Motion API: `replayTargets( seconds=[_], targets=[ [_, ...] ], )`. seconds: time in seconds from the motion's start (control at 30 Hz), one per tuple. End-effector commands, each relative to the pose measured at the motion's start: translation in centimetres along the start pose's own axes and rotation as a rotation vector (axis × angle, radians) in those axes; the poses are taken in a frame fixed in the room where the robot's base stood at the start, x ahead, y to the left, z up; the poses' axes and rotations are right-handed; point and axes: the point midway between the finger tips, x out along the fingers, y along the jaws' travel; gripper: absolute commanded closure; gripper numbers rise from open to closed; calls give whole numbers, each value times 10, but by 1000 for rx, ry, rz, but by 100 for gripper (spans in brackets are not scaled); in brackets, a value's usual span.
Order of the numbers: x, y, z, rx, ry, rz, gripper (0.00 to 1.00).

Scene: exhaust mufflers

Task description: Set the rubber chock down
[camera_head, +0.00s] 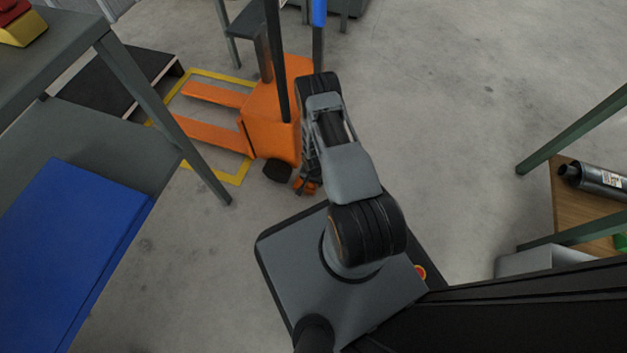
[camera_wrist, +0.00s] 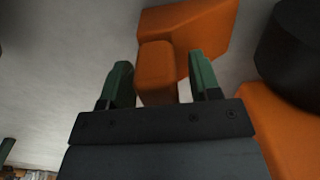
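The orange chock (camera_wrist: 187,28) has a wedge-like body and a narrower block end facing my gripper. My gripper (camera_wrist: 162,80) has two green fingertips, which stand apart on either side of that block end. A strip of grey floor shows between the block and the right fingertip, so the gripper looks open around it. In the head view the chock (camera_head: 311,188) is a small orange patch below my gripper (camera_head: 303,179), partly hidden by my arm. Whether its underside rests on the floor is hard to tell.
An orange pallet jack (camera_head: 270,112) stands just left of my gripper, its black wheel (camera_wrist: 292,48) close to the chock. Yellow floor lines (camera_head: 228,178) run around it. A table with a blue mat (camera_head: 75,250) is at left. Open floor (camera_head: 450,120) lies to the right.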

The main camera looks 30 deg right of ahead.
Motion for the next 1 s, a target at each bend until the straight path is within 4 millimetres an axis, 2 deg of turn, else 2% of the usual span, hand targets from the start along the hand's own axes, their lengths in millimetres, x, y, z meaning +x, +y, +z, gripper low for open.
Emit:
replayTargets(
  seconds=[0.2, 0.33, 0.7, 1.0],
  targets=[
    [0, 0, 0, 0, 0, 0, 43],
    [-9, 0, 0, 1, 1, 0, 43],
    [-80, 0, -1, 1, 0, -1, 43],
    [-116, 0, -1, 0, -1, -1, 43]
  ],
)
